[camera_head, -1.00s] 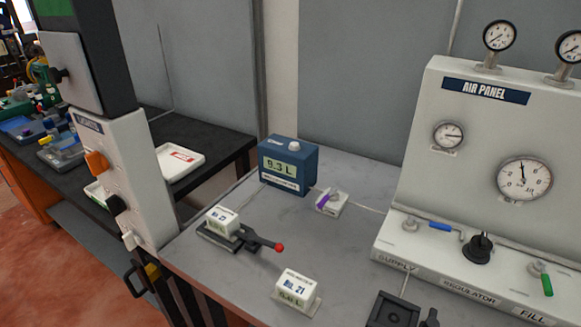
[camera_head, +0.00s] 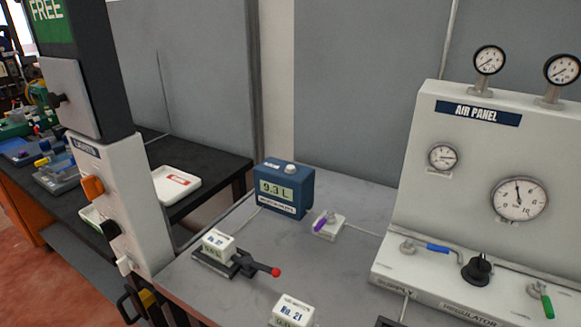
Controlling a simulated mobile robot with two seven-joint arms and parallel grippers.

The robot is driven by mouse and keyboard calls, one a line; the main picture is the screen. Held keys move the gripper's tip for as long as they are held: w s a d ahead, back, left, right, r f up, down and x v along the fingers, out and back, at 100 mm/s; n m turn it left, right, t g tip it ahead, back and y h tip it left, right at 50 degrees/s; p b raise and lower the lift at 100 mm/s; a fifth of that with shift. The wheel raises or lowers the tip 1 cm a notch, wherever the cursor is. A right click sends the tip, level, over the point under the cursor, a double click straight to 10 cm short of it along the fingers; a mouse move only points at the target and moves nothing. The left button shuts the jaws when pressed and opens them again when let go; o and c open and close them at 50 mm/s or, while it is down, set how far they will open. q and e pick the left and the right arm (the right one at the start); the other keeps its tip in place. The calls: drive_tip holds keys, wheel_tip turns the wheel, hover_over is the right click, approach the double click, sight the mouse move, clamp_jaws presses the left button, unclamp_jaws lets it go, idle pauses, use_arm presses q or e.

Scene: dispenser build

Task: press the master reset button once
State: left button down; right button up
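No button in view carries a readable master reset label, so I cannot tell which one it is. A blue box (camera_head: 283,192) on the grey bench has a display reading 9.3 L and a pale round button or knob (camera_head: 291,169) on its top. The white panel of the tall column at left carries an orange part (camera_head: 93,187), a black knob (camera_head: 109,229) and a small white part (camera_head: 124,265). Neither of my grippers is in view.
A white air panel (camera_head: 422,180) with gauges, a blue lever, a black knob and a green lever stands at right. A red-tipped lever (camera_head: 275,271), a purple-handled valve (camera_head: 323,222) and small labelled boxes sit on the grey bench (camera_head: 270,245). A black table is behind left.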

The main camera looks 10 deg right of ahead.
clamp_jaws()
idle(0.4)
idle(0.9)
